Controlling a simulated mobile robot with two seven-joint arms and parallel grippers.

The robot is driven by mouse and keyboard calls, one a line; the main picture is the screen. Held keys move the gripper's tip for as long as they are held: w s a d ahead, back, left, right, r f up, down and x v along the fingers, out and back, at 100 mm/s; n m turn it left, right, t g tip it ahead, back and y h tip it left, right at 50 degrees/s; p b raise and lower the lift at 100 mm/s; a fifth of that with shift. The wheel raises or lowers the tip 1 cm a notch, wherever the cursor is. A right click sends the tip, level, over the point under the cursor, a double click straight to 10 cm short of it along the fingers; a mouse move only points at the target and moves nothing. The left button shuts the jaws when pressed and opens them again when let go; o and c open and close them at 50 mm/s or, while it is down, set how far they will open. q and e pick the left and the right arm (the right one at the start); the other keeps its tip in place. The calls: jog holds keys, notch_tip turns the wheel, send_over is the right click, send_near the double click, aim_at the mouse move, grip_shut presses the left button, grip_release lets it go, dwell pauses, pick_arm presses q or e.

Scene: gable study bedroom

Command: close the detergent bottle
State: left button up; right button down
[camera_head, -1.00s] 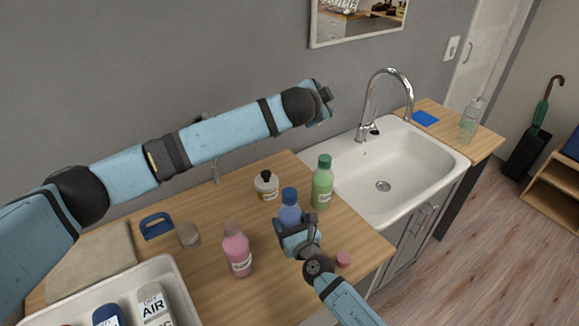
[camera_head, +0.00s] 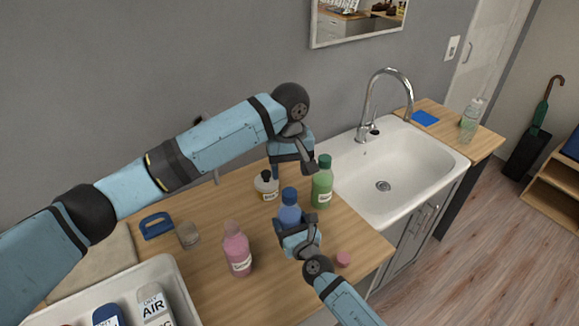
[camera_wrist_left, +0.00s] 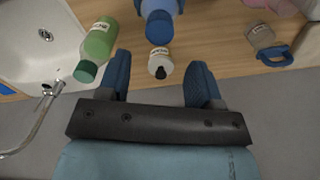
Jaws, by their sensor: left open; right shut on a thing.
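A blue bottle (camera_head: 289,214) with a darker blue cap stands upright on the wooden counter. My right gripper (camera_head: 299,236) is shut around its lower part. The blue bottle also shows at the top of the left wrist view (camera_wrist_left: 160,10), cap towards the camera. A pink bottle (camera_head: 237,253) stands to its left, and a small round pink cap (camera_head: 343,258) lies to its right. I cannot read which label says detergent. My left gripper (camera_head: 296,168) is open and empty above the counter, behind the blue bottle. In the left wrist view its fingers (camera_wrist_left: 159,72) are spread apart.
A green bottle (camera_head: 322,184) and a white bottle with a black top (camera_head: 266,186) stand close by. The sink (camera_head: 400,160) and faucet (camera_head: 366,105) are at right.

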aim_at(289, 192)
pick_arm(q)
jog(key=shift+f, duration=4.05)
